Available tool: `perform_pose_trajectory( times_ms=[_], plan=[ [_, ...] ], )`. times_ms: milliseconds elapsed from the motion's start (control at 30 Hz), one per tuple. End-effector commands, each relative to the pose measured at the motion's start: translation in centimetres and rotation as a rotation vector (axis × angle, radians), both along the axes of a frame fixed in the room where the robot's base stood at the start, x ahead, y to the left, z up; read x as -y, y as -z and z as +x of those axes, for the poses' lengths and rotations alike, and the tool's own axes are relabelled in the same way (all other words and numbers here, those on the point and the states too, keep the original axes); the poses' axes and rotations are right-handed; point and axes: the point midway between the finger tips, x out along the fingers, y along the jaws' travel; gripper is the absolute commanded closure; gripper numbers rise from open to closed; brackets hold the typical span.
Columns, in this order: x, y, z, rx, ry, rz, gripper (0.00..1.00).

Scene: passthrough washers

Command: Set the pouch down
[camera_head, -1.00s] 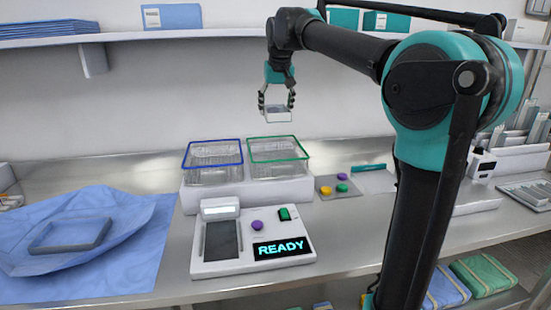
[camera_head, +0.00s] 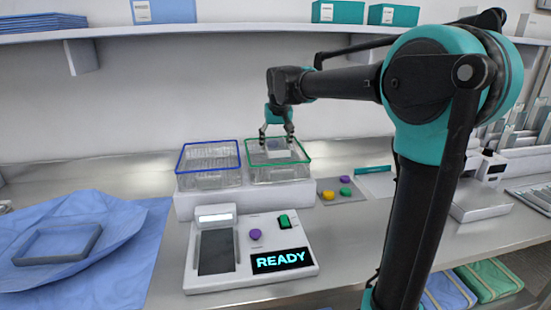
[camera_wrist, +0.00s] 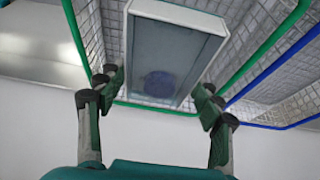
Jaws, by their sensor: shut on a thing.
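The pouch (camera_head: 278,150) is a small flat pale packet with a whitish border. In the wrist view the pouch (camera_wrist: 168,60) shows a grey, clear-looking face with a dark blue round shape in it. My gripper (camera_head: 277,138) is shut on it, with a finger at each side. The gripper and pouch are at the mouth of the green-rimmed wire basket (camera_head: 303,147). The green rim (camera_wrist: 79,42) surrounds the pouch in the wrist view. Whether the pouch touches the basket floor cannot be told.
A blue-rimmed wire basket (camera_head: 181,161) stands left of the green one, both on a white stand (camera_head: 240,199). In front is a white device with a READY screen (camera_head: 281,260). Blue cloth with a grey frame (camera_head: 60,243) lies left. A shelf (camera_head: 180,31) runs above.

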Motion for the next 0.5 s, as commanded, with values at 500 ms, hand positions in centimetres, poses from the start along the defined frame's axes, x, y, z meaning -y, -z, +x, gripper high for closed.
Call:
perform_pose_trajectory(
  times_ms=[500],
  plan=[
    [0.0, 5.4, 0.0, 0.0, 0.0, 0.0, 0.65]
  ],
)
